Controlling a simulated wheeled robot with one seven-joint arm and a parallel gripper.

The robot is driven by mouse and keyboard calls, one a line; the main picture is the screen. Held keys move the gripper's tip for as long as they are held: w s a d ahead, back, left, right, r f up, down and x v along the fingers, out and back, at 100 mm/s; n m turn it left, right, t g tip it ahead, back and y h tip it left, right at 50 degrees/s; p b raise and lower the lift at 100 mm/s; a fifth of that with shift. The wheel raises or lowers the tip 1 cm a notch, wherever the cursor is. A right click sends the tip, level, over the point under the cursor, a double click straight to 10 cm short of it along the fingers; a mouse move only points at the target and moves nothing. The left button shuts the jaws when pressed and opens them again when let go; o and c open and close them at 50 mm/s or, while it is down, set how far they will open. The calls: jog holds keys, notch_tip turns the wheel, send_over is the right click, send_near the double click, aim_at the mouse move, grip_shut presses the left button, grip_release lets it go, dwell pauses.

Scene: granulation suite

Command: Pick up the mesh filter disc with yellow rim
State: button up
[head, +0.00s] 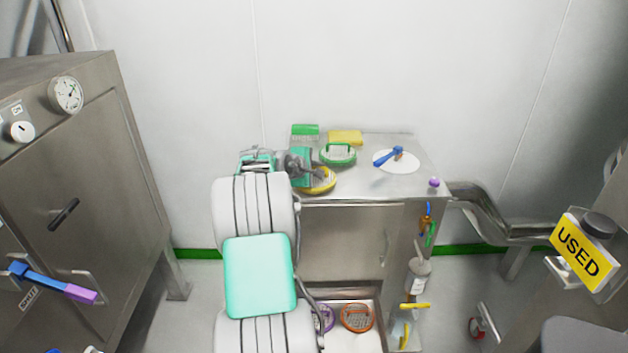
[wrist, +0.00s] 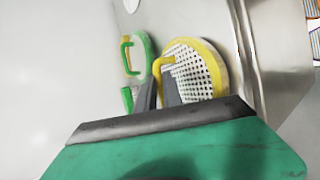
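The mesh filter disc with yellow rim (head: 321,182) is at the front left of the steel cabinet top, partly hidden by my gripper (head: 307,172). In the wrist view its white perforated mesh, yellow rim and yellow handle show close up (wrist: 203,70). The two grey fingers of my gripper (wrist: 159,92) stand close together, one on each side of the handle's bar, and look shut on it. The fingertips' contact is partly hidden. The disc appears to be still on the cabinet top.
A green-rimmed disc (head: 338,154) lies just behind. A green brush (head: 305,134) and yellow sponge (head: 345,137) are at the back. A white plate (head: 396,161) with a blue-handled tool (head: 388,157) and a purple knob (head: 434,182) are to the right.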

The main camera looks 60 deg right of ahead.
grip_shut()
jog(key=shift+r, duration=0.1)
